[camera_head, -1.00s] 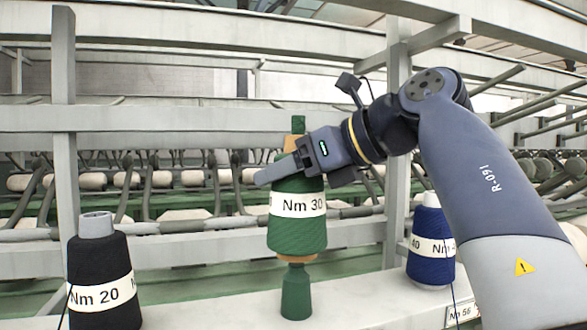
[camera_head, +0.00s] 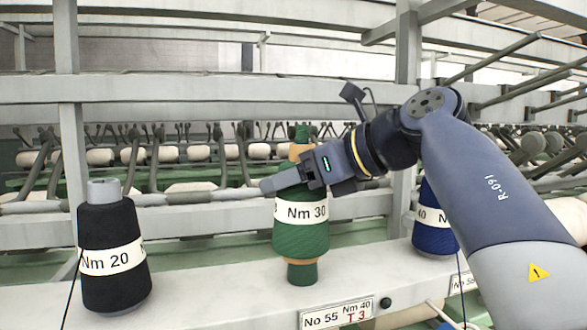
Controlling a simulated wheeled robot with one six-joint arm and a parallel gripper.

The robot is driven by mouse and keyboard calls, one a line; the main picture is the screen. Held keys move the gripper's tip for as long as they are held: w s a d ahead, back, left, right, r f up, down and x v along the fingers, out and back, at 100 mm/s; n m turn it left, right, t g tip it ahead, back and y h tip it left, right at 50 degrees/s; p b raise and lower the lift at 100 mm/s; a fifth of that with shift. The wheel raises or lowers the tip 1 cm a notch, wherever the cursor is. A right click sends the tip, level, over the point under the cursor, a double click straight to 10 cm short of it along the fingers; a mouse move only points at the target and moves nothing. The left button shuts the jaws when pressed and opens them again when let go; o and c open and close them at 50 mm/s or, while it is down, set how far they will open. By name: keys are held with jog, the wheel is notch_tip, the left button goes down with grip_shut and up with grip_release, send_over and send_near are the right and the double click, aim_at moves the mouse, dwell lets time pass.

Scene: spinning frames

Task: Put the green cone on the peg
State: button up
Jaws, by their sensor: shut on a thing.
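The green cone (camera_head: 300,237) is upright, with a white "Nm 30" band and a tan tube end at top and bottom. A short green piece shows above its upper tube end. My gripper (camera_head: 283,181) reaches in from the right and is shut on the cone's upper part. The green peg (camera_head: 302,274) stands on the pale rail directly below the cone. Only its lowest part shows; the rest is hidden by the cone, which appears lined up over it. A small gap between cone and peg base cannot be judged.
A black "Nm 20" cone (camera_head: 112,252) stands on the rail (camera_head: 205,290) at left. A blue cone (camera_head: 434,222) stands at right, partly hidden by my arm. A "No 55" label (camera_head: 337,314) is on the rail's front. Upright posts and beams rise behind.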

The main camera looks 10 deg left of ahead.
jog(key=shift+f+b, duration=1)
jog(key=shift+f, duration=0.6)
jog(key=o, duration=1.4)
jog(key=shift+c, duration=0.2)
jog(key=shift+f, duration=0.1)
jog(key=b+v, duration=0.1)
jog(key=v, duration=1)
jog(key=shift+a, duration=0.1)
